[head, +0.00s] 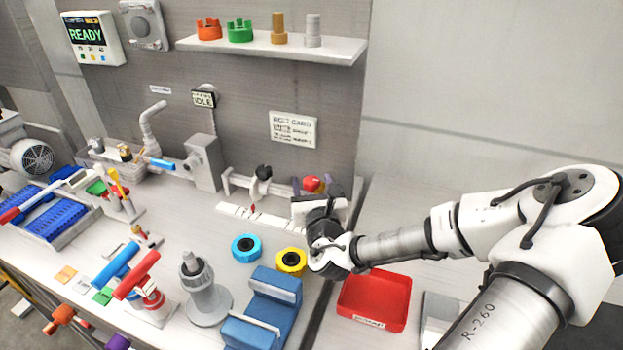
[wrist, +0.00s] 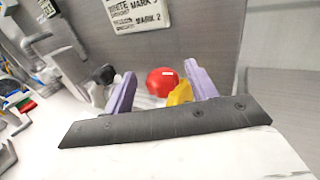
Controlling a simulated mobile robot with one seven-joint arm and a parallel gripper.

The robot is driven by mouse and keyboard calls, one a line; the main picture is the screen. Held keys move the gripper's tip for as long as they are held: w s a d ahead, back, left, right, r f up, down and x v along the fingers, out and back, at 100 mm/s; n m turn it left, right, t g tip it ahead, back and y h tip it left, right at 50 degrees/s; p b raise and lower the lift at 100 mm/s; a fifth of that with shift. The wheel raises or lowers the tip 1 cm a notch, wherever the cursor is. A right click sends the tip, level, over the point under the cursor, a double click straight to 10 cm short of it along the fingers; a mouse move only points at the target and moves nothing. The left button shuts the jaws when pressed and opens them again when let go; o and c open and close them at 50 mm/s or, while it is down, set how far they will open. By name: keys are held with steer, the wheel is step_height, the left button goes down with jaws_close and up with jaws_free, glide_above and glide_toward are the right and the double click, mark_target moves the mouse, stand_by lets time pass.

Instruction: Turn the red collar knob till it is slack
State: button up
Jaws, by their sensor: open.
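The red collar knob (wrist: 160,81) shows in the wrist view between my gripper's two purple fingers, low against the grey back wall. A small white mark is on its face. In the head view the knob (head: 313,184) shows just above my gripper, partly hidden by it. My gripper (wrist: 158,90) is open, with a finger on each side of the knob in the picture. I cannot tell whether either finger touches it. A yellow part (wrist: 180,94) stands in front of the knob's lower right.
A white rail (head: 262,217) runs along the bench left of my gripper. A black-topped white handle (head: 262,180) stands behind it. Blue (head: 236,250) and yellow (head: 281,267) rings, a blue block (head: 262,310) and a red tray (head: 372,302) lie nearer. A card (head: 293,128) hangs above.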

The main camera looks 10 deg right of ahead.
steer(key=shift+w+d, duration=0.1)
steer(key=shift+w, duration=0.95)
steer(key=c, duration=1)
steer(key=shift+o, duration=0.2)
steer(key=shift+f+m+h, duration=0.1)
steer(key=shift+m+h, duration=0.2)
steer(key=shift+h, duration=0.2)
